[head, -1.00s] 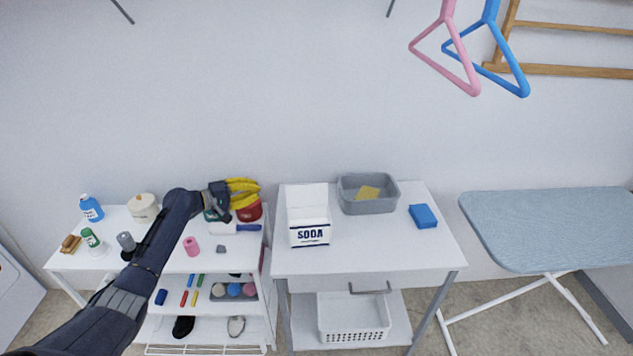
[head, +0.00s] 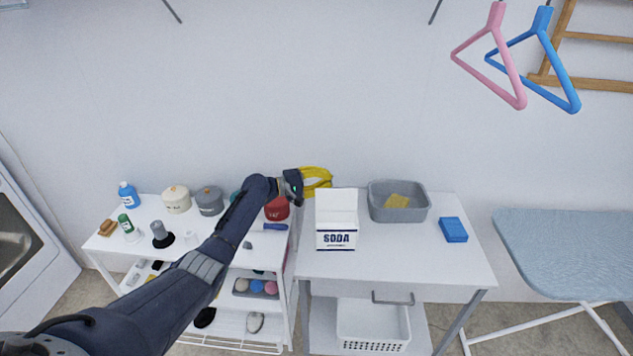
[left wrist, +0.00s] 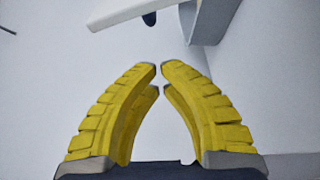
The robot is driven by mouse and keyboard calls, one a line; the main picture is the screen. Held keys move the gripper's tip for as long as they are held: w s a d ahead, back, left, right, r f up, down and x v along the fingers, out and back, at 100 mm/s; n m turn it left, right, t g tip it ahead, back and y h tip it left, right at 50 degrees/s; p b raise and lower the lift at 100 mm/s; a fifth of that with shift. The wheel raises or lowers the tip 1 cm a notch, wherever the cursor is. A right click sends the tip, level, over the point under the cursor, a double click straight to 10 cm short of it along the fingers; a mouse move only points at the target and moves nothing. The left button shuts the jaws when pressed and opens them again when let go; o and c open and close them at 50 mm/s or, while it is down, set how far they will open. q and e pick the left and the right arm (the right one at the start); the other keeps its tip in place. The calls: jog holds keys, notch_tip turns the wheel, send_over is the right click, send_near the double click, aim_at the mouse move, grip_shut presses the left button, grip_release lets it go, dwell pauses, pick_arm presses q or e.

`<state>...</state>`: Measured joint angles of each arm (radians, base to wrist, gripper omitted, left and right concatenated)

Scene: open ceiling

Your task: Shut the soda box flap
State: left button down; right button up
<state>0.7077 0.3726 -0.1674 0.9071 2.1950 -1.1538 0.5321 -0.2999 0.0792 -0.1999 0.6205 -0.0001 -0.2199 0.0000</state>
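The white soda box (head: 337,238) stands on the white table near its left edge in the head view, with dark blue SODA lettering on its front. Its white flap (head: 337,200) stands up at the back, leaning away from the front, so the box looks open. My left gripper (head: 328,178) is just behind and left of the flap, apart from it as far as I can tell. In the left wrist view its yellow fingers (left wrist: 159,64) curve together with only a narrow gap between the tips and nothing held. My right gripper is out of view.
A grey bin (head: 400,217) with a yellow sponge is right of the box, and a blue block (head: 453,229) is farther right. A red pot (head: 277,209) and a blue-handled brush (head: 270,227) are on the left shelf. Table space in front of the bin is clear.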

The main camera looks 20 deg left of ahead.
aim_at(336, 198)
pick_arm(q)
jog(key=shift+s+d+r, duration=0.15)
jog(key=shift+s+d, duration=0.35)
jog(key=shift+s, duration=0.35)
jog(key=shift+s+d+r, duration=0.1)
jog(key=shift+s+d, duration=0.4)
jog(key=shift+s, duration=0.3)
jog(key=shift+s+a, duration=0.1)
